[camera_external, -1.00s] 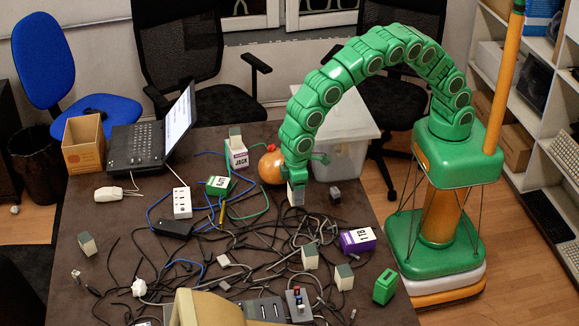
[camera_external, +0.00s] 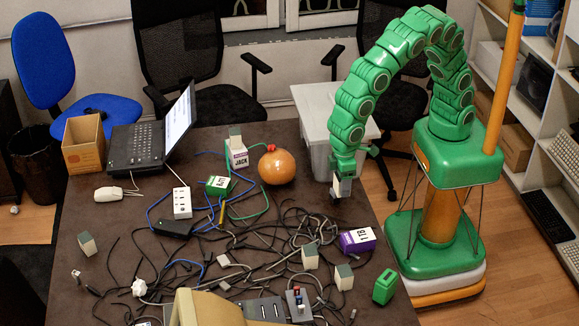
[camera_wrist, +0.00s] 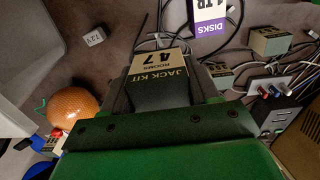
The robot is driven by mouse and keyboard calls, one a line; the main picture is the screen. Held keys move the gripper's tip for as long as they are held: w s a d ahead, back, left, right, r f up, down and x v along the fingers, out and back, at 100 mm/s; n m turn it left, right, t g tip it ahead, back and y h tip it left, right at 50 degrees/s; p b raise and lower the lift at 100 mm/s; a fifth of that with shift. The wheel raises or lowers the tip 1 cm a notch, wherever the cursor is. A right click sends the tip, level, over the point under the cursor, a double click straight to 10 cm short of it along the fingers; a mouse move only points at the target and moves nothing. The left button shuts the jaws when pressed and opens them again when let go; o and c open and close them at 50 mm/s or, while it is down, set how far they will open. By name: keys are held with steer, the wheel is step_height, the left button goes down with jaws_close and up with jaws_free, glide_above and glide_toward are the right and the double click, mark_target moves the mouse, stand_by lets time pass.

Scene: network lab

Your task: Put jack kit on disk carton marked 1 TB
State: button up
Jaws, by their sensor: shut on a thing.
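The jack kit (camera_wrist: 160,75), a small block with a tan label reading JACK KIT, ROOMS 47, is between the fingers of my gripper (camera_wrist: 162,95) in the wrist view. In the external view my gripper (camera_external: 343,176) points down, shut on the pale kit (camera_external: 342,188), near the table's right edge. The disk carton marked 1 TB (camera_external: 357,240) is purple and white and lies on the table, nearer the camera than my gripper. It also shows at the top of the wrist view (camera_wrist: 209,28), apart from the kit. Nothing rests on it.
Tangled cables (camera_external: 240,245) cover the table's middle. An orange ball (camera_external: 277,168), a JACK carton (camera_external: 238,158) with a block on top and a green carton (camera_external: 218,185) stand left of my gripper. Similar small blocks (camera_external: 344,277) and a green object (camera_external: 385,286) stand toward the front.

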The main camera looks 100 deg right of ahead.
steer(key=s+r, duration=0.2)
steer(key=s, duration=1.3)
glide_toward(358, 236)
steer(key=shift+s+d+f, duration=0.45)
steer(key=shift+s+d, duration=0.05)
steer(key=shift+s, duration=0.2)
steer(key=shift+w+a+f, duration=0.2)
steer(key=shift+w+f, duration=0.05)
steer(key=shift+f, duration=0.2)
steer(key=shift+w+a+f, duration=0.2)
steer(key=shift+w+f, duration=0.05)
steer(key=shift+f, duration=0.15)
steer(key=shift+w+f, duration=0.1)
steer(key=shift+f, duration=1.5)
steer(key=shift+f, duration=0.1)
steer(key=o, duration=1.2)
